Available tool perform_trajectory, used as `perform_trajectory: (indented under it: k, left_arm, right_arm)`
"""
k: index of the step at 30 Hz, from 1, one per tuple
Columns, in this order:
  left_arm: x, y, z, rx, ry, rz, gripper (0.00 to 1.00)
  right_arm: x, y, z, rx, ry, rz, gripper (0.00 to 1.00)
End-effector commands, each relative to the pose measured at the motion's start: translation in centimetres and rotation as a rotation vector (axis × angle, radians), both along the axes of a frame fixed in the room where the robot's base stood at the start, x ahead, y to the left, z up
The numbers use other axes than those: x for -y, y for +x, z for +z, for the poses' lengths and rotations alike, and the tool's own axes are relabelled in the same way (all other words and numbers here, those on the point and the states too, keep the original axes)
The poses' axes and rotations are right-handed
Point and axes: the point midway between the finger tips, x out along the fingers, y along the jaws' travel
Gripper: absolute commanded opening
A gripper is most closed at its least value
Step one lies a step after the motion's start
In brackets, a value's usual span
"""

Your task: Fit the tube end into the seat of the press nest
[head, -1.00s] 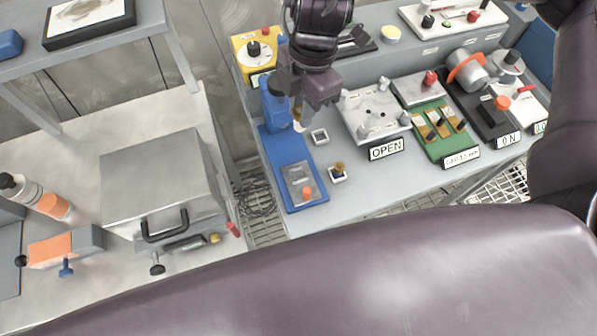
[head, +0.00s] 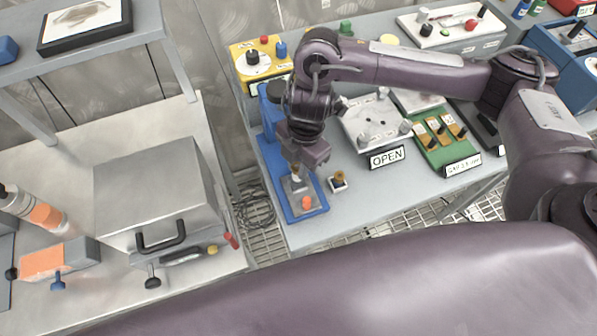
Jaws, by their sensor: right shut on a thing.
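The blue press (head: 285,203) stands at the left end of the grey bench, with a grey metal nest plate (head: 296,194) on its base. My right gripper (head: 297,172) points down over the far part of that plate. It is shut on a small pale tube (head: 296,178), mostly hidden by the fingers. The tube's lower end is at or just above the plate; I cannot tell whether it is in the seat, which is hidden. My left gripper is not in view.
An orange knob (head: 306,202) stands on the near part of the press. A brass piece stands in a small white holder (head: 338,187) to the right. A plate with posts (head: 372,121) is behind the OPEN sign (head: 387,157).

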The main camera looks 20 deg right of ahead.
Motion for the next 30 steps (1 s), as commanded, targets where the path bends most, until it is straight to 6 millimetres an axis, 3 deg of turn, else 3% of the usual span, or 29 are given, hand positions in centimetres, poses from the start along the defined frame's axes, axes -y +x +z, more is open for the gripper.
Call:
perform_trajectory:
  k: [7, 20, 21, 24, 26, 30]
  left_arm:
    - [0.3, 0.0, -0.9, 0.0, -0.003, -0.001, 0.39]
    - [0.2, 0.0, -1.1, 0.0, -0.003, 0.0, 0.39]
    - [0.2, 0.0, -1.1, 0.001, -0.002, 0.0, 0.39]
    - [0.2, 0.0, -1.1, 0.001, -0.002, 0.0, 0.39]
    - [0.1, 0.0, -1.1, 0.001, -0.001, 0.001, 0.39]
    - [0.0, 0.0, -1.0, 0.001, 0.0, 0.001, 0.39]
  right_arm:
    - [0.0, -0.1, -3.5, -0.004, -0.001, -0.003, 0.0]
    - [0.0, -0.1, -4.1, -0.002, -0.001, 0.0, 0.0]
    - [0.0, 0.0, -4.1, -0.001, 0.0, 0.0, 0.23]
    - [0.0, 0.0, -4.0, -0.001, 0.0, 0.0, 0.36]
    - [0.0, 0.0, -4.0, -0.001, 0.0, 0.0, 0.42]
    - [0.0, 0.0, -4.0, -0.001, 0.0, 0.0, 0.42]
